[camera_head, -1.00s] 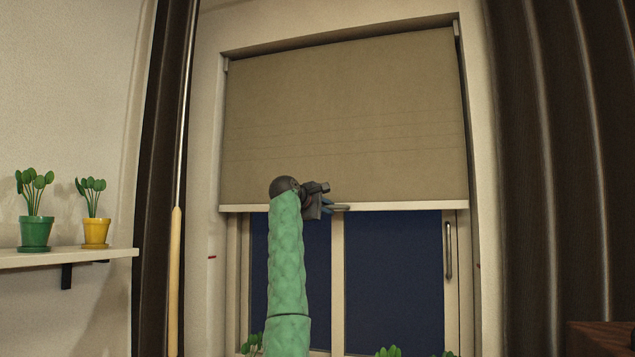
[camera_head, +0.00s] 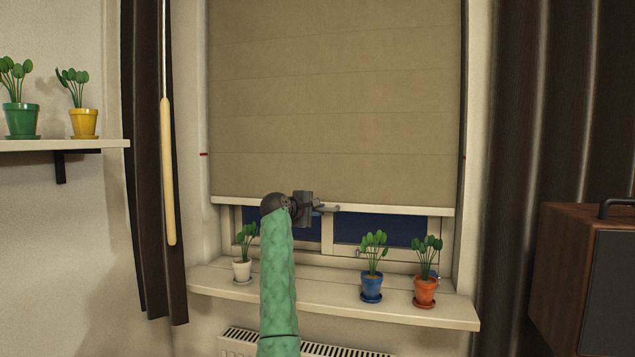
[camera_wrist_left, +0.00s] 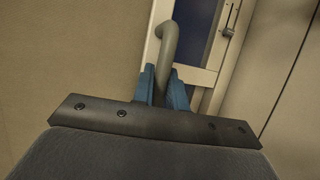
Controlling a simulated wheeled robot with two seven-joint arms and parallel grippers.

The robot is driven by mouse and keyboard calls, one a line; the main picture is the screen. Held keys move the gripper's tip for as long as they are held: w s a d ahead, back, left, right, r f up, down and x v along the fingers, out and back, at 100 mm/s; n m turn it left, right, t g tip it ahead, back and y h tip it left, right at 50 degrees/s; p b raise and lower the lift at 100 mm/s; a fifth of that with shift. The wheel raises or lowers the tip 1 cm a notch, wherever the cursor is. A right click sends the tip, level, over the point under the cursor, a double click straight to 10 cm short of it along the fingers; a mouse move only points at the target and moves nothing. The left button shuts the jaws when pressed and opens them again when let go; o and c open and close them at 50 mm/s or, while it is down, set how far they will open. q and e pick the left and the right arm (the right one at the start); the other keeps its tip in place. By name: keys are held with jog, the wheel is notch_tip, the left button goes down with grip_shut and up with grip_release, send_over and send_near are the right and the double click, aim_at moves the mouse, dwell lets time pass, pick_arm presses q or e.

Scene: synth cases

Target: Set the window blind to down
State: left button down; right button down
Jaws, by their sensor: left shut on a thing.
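The beige window blind (camera_head: 335,110) covers most of the window, and its pale bottom bar (camera_head: 400,208) hangs a little above the sill. A strip of dark glass (camera_head: 385,229) shows below the bar. My left gripper (camera_head: 326,209) is at the middle of the bar, on a grey pull handle (camera_head: 333,209). In the left wrist view the blue fingers (camera_wrist_left: 163,88) are shut on the curved handle (camera_wrist_left: 169,45), with the blind cloth (camera_wrist_left: 70,60) to the left. My right gripper is not in view.
Potted plants stand on the sill (camera_head: 320,296): a white pot (camera_head: 242,270), a blue pot (camera_head: 371,287) and an orange pot (camera_head: 425,292). Dark curtains hang on both sides. A shelf (camera_head: 60,145) with two plants is at left, a wooden cabinet (camera_head: 570,260) at right. Red marks (camera_head: 203,154) flank the window.

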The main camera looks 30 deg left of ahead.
pick_arm(q)
notch_tip(320, 180, down, 17)
jog(key=shift+f, duration=0.65)
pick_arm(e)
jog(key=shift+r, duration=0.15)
pick_arm(q)
jog(key=c, duration=1.4)
grip_release()
jog(key=shift+f, duration=0.1)
jog(key=shift+s+r, duration=0.15)
jog(key=shift+r, duration=0.05)
jog(key=v, duration=0.6)
jog(key=shift+s+a+f, duration=0.1)
jog(key=shift+s, duration=0.65)
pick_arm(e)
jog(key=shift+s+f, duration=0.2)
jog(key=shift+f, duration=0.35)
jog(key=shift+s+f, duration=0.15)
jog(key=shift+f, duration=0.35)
